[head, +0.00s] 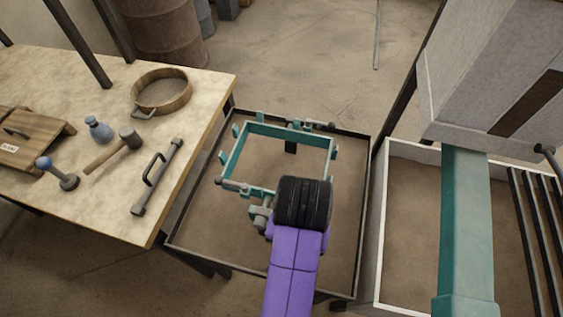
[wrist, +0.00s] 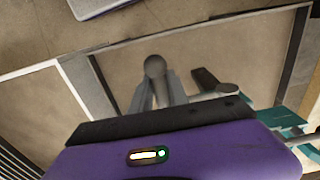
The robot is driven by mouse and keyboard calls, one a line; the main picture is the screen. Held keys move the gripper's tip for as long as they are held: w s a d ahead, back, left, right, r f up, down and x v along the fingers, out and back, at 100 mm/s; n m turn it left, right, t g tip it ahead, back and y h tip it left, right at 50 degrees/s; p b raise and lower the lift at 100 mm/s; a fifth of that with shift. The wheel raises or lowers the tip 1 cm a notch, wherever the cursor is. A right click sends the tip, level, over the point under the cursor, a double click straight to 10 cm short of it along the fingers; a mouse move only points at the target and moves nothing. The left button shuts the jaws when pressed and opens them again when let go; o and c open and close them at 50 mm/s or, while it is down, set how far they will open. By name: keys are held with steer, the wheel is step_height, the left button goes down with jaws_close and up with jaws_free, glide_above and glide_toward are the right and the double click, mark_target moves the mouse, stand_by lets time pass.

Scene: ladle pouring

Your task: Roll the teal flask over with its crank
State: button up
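The teal flask (head: 234,152), an open rectangular frame with small lugs, sits over the dark-rimmed tray (head: 364,200) in the middle of the head view. Grey crank parts (head: 262,190) show along its near side, partly hidden by my wrist. My gripper (head: 260,213) is at this near side, with its grey fingers low beside the crank. In the wrist view, a grey round-ended handle (wrist: 155,66) stands between or just beyond my gripper's fingers (wrist: 158,98). I cannot tell whether they touch it. Part of the teal flask (wrist: 298,122) shows at the right there.

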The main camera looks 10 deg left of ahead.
steer(key=o, duration=0.7)
steer(key=shift+d+f, duration=0.1)
steer(key=shift+d, duration=0.05)
steer(key=shift+s+r+p, duration=0.15)
steer(key=shift+r+p, duration=0.35)
steer(key=s+r+p, duration=0.1)
steer(key=r+p, duration=0.3)
steer(key=s+r+p, duration=0.1)
steer(key=r+p, duration=0.1)
steer(key=shift+s+a+r, duration=0.1)
steer(key=shift+s+a, duration=0.1)
steer(key=shift+s, duration=0.15)
